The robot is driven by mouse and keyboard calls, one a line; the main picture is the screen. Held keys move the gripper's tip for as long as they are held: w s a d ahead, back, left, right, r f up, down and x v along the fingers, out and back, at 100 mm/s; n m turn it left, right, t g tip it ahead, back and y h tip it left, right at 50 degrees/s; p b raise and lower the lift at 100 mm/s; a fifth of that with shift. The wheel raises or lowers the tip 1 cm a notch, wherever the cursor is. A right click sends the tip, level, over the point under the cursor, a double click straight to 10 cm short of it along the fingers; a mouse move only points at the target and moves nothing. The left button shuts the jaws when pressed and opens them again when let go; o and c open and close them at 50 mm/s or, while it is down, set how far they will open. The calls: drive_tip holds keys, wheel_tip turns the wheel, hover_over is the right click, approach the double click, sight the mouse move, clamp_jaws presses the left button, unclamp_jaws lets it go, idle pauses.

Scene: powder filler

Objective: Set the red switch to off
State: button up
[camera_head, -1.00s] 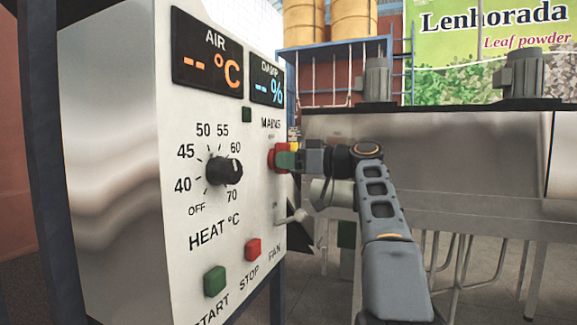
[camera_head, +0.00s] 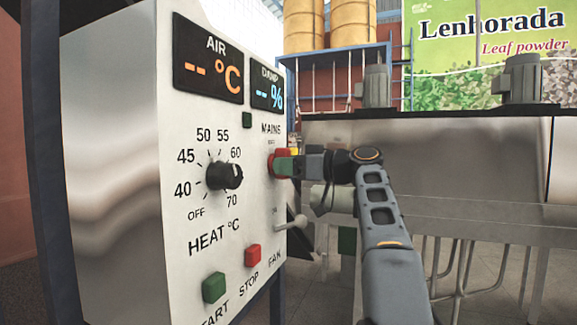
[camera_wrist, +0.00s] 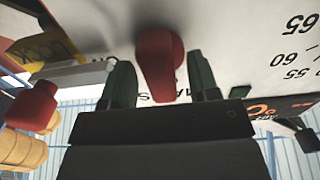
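The red switch (camera_head: 276,163) sits on the right part of the white control panel, below the word MAINS. In the wrist view the red switch (camera_wrist: 159,62) stands between the two green fingers of my gripper (camera_wrist: 160,84). The fingers are open, one on each side of it, with narrow gaps beside its lower part. In the head view my gripper (camera_head: 288,164) reaches the switch from the right and partly hides it. The small marking above the switch is too blurred to read surely, and I cannot tell its setting.
The panel (camera_head: 180,135) carries a black heat dial (camera_head: 224,174), a green start button (camera_head: 214,287) and a red stop button (camera_head: 252,254). A pale lever (camera_head: 290,224) sticks out below my gripper. A red object (camera_wrist: 33,107) and yellow tag (camera_wrist: 46,42) show in the wrist view.

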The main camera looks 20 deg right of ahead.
drive_tip(key=v, duration=1.3)
drive_tip(key=shift+s+d, duration=0.2)
drive_tip(key=shift+d, duration=0.1)
idle(0.3)
